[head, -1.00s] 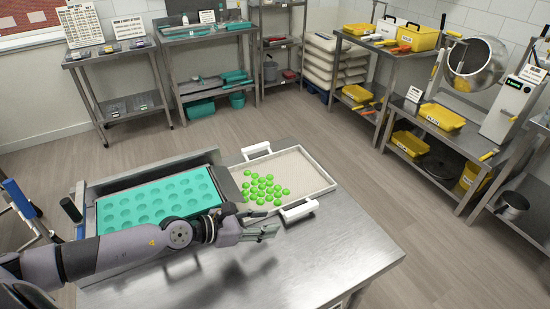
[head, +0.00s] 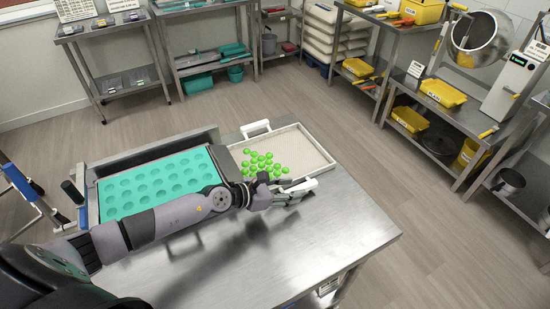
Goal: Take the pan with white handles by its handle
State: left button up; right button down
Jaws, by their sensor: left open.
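The pan with white handles (head: 318,147) is a shallow light tray with a beige floor, lying on the steel table. Several green gummies (head: 262,163) lie in its left part. Its far handle (head: 257,127) is clear at the back left; its near handle (head: 302,187) is partly covered by my left gripper (head: 296,192). The left gripper is open, with its fingers at the near handle. I cannot tell whether they touch it or pass around it. My right gripper is not in view.
A teal mould (head: 155,184) with round cavities lies left of the pan in a metal frame. The steel table (head: 330,228) is bare in front and to the right. Shelves with yellow bins (head: 442,92) and teal items (head: 237,50) stand farther back.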

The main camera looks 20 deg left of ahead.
aim_at(299, 188)
pick_arm(q)
jog(key=x, duration=0.2)
jog(key=shift+w+d+f, duration=0.15)
jog(key=shift+w+f, duration=0.05)
jog(key=shift+w+d+f, duration=0.1)
jog(key=shift+w+d, duration=0.1)
jog(key=shift+w, duration=0.05)
jog(key=c, duration=0.3)
grip_shut()
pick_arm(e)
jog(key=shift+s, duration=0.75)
